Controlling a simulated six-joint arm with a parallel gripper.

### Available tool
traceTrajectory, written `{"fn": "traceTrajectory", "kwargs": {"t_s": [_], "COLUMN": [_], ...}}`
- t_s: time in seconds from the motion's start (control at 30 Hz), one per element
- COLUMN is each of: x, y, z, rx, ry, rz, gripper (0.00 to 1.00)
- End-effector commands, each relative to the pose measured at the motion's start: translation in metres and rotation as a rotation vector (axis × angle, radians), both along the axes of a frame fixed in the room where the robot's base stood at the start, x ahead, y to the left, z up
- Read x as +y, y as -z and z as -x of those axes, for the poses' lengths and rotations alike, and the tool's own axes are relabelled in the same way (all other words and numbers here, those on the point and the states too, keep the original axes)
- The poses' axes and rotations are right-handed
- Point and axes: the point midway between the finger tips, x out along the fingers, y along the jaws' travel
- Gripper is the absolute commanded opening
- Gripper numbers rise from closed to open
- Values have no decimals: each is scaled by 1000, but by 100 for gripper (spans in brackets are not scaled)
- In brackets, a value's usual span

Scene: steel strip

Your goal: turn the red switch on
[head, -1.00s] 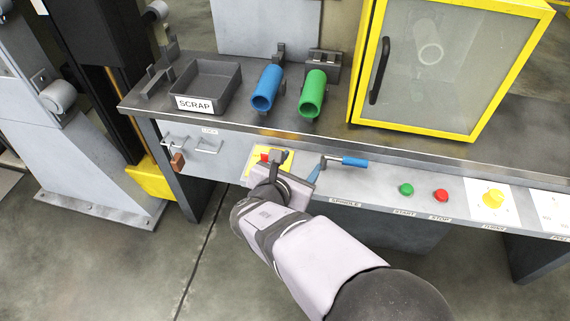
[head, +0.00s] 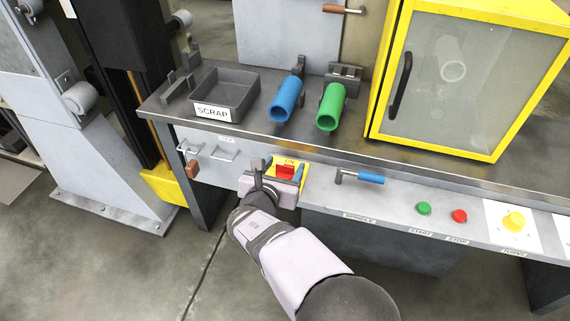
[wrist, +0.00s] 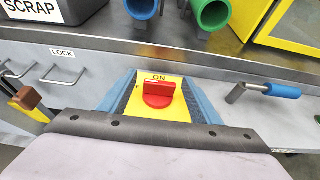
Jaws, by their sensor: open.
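The red switch (wrist: 158,94) is a rotary knob on a yellow plate (wrist: 176,112) marked ON at its top. In the wrist view its raised bar lies roughly level, crosswise to the ON mark. It also shows in the head view (head: 285,170), partly hidden by my gripper. My gripper (head: 279,172) is open in front of the panel. In the wrist view its two blue fingers stand to the left and right of the plate with the knob between them, apart from it. I cannot tell how far the fingertips are from the panel.
A lever with a blue handle (head: 370,179) sticks out right of the switch. Further right are a green button (head: 424,208) and a red button (head: 459,216). Left are the LOCK brackets (head: 222,153) and a brown block (head: 193,169). The scrap tray (head: 234,88) stands above.

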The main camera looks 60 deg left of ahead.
Motion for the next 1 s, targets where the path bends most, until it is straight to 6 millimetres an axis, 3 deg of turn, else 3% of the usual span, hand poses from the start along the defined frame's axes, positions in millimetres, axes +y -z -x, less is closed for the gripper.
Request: {"fn": "traceTrajectory", "kwargs": {"t_s": [0.47, 0.67, 1.0], "x": [9, 9, 10], "y": [5, 5, 3], "z": [-9, -9, -9], "rx": [0, 0, -2], "ry": [-1, -1, 24], "rz": [0, 0, -2], "gripper": [58, 16, 17]}}
